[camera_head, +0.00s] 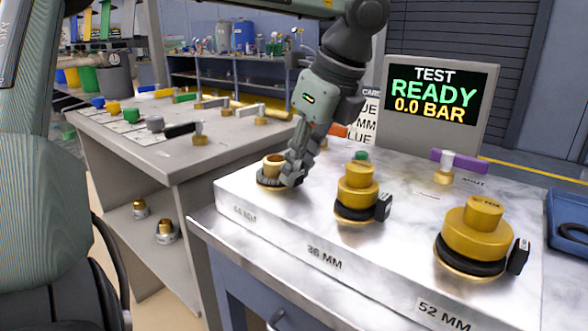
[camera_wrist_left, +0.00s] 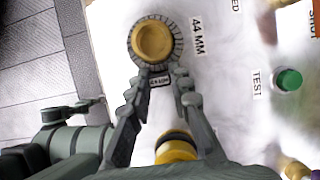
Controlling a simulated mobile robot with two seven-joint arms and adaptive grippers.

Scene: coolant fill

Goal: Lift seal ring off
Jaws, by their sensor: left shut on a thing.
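The left brass fitting (camera_head: 272,164) stands on the white bench block, with a dark seal ring (camera_head: 264,183) around its base. My left gripper (camera_head: 291,180) reaches down beside it from the upper right. In the left wrist view the ring (camera_wrist_left: 178,48) is dark and ribbed and encircles the round brass top (camera_wrist_left: 152,40). There my left gripper (camera_wrist_left: 160,84) is shut on the ring's small labelled tab, with a fingertip on either side. Whether the ring is raised off the block cannot be told. My right gripper is not in view.
The middle fitting (camera_head: 358,184) and the right fitting (camera_head: 474,232) stand nearby, each with a black ring and tab. A test screen (camera_head: 434,98) stands behind, and a blue tray (camera_head: 570,222) lies at the right. A grey table (camera_head: 190,150) stands left.

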